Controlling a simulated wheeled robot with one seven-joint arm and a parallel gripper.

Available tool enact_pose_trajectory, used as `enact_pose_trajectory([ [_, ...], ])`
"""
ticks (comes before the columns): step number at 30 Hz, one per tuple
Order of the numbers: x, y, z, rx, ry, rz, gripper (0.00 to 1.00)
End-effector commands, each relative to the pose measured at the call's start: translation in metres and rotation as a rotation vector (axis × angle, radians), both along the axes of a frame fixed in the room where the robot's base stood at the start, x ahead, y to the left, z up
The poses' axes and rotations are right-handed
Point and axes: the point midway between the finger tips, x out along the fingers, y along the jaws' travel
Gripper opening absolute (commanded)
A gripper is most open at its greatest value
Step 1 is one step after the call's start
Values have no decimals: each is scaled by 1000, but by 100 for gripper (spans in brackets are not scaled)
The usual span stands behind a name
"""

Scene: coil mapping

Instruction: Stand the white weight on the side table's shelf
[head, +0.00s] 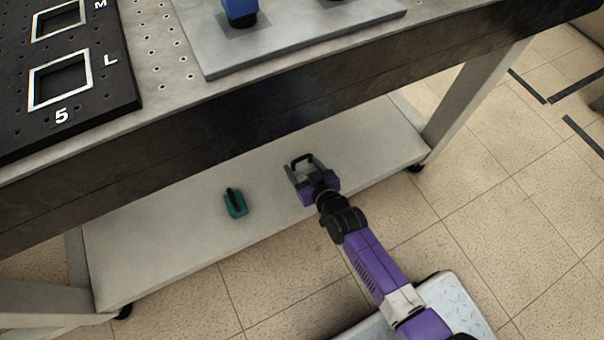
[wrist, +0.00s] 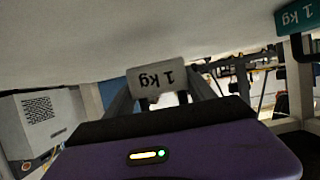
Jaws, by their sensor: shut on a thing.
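The white weight (wrist: 157,80), marked "1 kg", is between the fingers of my gripper (wrist: 160,93) in the wrist view, where its lettering appears upside down. My gripper (head: 304,168) is shut on it. In the head view the gripper is over the right half of the pale shelf (head: 150,255), under the table top. A black handle shows between the fingers there, and the body of the weight is mostly hidden. The weight looks upright and at or just above the shelf; I cannot tell whether it touches.
A teal weight (head: 235,203), also marked "1 kg" in the wrist view (wrist: 295,20), stands on the shelf left of my gripper. Shelf around them is clear. The table top's front edge (head: 260,110) overhangs behind, with a leg (head: 475,95) at right.

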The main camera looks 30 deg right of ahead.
Motion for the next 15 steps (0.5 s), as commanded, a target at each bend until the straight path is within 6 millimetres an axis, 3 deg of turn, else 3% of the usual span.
enact_pose_trajectory([
  [9,2,0,-36,-1,-7,-1,0],
  [15,2,0,-37,0,-9,-1,0],
])
